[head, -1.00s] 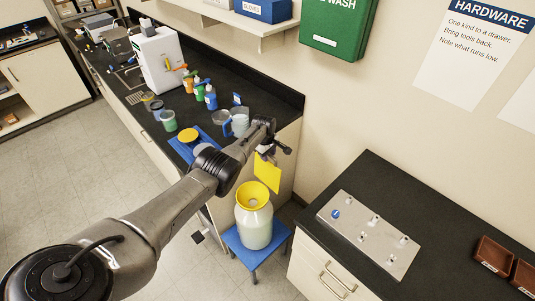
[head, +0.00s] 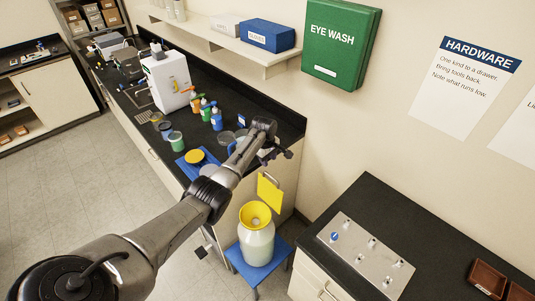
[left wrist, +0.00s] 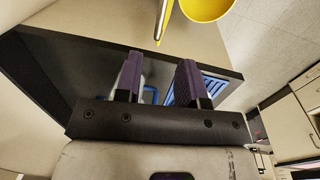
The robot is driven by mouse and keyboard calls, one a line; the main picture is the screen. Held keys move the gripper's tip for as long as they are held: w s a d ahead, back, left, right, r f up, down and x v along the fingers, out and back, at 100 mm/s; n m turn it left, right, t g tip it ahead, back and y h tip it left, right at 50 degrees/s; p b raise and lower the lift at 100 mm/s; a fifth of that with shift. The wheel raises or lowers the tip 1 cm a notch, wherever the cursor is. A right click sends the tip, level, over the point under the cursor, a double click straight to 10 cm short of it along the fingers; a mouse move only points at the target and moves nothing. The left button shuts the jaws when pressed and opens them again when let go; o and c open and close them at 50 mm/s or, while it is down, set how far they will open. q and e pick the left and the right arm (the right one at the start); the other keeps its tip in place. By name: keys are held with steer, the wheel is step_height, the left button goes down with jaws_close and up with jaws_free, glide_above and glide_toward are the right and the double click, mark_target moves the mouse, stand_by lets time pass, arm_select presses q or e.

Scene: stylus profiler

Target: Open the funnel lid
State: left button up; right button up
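The white container (head: 256,246) stands upright on a blue stool (head: 262,272), with a yellow funnel (head: 254,214) in its mouth. The funnel's yellow lid (head: 270,193) stands up steeply on the far side of the funnel, so the funnel's mouth is uncovered. My left gripper (head: 278,152) is above the lid and apart from it. In the left wrist view its two purple-padded fingers (left wrist: 160,66) are spread with nothing between them. The funnel (left wrist: 205,8) shows at the top edge there, with the lid (left wrist: 161,20) nearly edge-on beside it. My right gripper is out of view.
The black bench (head: 270,122) beside my left gripper carries a blue tray (head: 187,170), jars and several pump bottles (head: 206,110). A second counter at right holds a metal plate (head: 368,258). Open floor lies at left.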

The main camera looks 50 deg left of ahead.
arm_select(q)
steer(key=shift+s+r, duration=0.1)
steer(key=shift+r, duration=0.65)
